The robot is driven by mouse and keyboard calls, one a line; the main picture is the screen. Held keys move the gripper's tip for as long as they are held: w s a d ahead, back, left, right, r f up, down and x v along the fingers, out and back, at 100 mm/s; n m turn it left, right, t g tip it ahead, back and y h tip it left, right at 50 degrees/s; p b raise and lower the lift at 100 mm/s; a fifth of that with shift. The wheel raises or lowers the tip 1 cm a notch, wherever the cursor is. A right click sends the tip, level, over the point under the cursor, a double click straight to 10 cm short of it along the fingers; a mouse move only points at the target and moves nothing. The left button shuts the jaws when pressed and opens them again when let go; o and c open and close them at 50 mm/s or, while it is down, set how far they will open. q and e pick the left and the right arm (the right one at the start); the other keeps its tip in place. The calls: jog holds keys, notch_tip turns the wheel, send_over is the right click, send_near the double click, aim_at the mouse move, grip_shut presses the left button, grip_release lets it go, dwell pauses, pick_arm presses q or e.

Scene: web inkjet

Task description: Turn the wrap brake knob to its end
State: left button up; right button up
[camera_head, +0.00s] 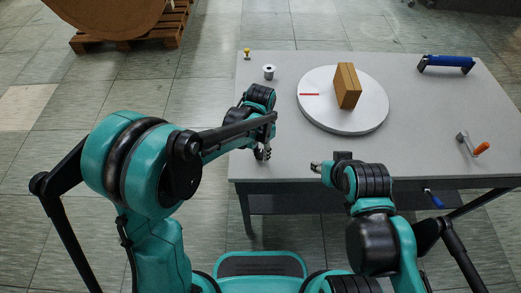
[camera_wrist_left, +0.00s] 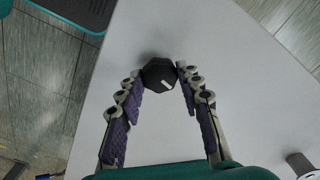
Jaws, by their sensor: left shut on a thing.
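The wrap brake knob (camera_wrist_left: 157,71) is a black, many-sided knob with a short white mark, on the light grey table top in the left wrist view. My left gripper (camera_wrist_left: 158,82) has its two jointed, purple-padded fingers closed on either side of it, with the tips at its sides. In the head view my left gripper (camera_head: 262,153) is at the table's front left edge, and the knob is not clearly visible there. My right gripper (camera_head: 316,167) is over the front edge, right of the left one; its fingers are too small to judge.
A round white turntable (camera_head: 365,118) with a red mark carries a brown box (camera_head: 347,86). A grey spool (camera_head: 269,72) and a yellow-topped piece (camera_head: 247,54) stand back left. A blue handle (camera_head: 447,62) and an orange-handled crank (camera_head: 474,145) are on the right.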

aim_at(260, 153)
pick_arm(q)
jog(key=n, duration=0.3)
jog(key=o, duration=1.2)
jog(key=shift+c, duration=0.2)
notch_tip(260, 153, up, 12)
jog(key=s+a+n+t, duration=0.3)
jog(key=s+a, duration=0.3)
jog(key=a, duration=0.3)
jog(key=s+a+r+n+t, duration=0.1)
jog(key=s+a+n+t, duration=0.2)
jog(key=s+a, duration=0.4)
jog(key=shift+a+n+t, duration=0.3)
jog(key=shift+a+t, duration=0.3)
jog(key=shift+a, duration=0.45)
